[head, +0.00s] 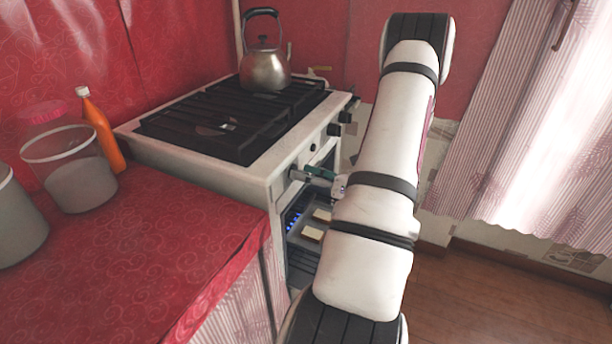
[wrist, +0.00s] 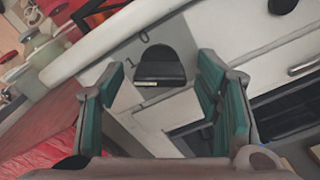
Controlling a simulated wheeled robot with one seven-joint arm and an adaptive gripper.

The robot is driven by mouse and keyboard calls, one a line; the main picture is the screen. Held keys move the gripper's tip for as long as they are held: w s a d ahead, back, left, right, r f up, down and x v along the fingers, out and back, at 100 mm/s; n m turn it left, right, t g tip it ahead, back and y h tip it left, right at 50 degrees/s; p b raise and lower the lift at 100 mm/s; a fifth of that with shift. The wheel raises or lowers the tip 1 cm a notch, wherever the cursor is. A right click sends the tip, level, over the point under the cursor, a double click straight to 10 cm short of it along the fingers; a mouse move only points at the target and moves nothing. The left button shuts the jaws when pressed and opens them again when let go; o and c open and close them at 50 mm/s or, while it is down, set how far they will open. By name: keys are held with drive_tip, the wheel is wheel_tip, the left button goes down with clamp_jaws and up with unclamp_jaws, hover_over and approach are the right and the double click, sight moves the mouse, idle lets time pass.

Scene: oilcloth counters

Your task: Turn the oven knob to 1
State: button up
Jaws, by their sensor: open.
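The white stove (head: 200,165) stands against the back wall, with dark knobs along its front panel. One black knob (wrist: 160,66) shows in the wrist view, with a small pale mark on its lower face. My gripper (head: 306,173) is at the near end of the front panel in the head view. In the wrist view my gripper (wrist: 161,72) is open, its teal fingers on either side of the knob, with gaps visible on both sides. Another round dark knob (head: 313,147) is farther along the panel.
A steel kettle (head: 265,70) stands on the black burner grates (head: 215,128). Below the panel, bread slices (head: 312,233) and blue flames (head: 293,219) show inside the oven. The red counter (head: 150,250) at left holds jars (head: 82,180) and an orange bottle (head: 103,135). Wooden floor is clear at right.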

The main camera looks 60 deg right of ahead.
drive_tip(key=s+d, duration=0.1)
drive_tip(key=s, duration=1.1)
drive_tip(key=shift+a, duration=0.1)
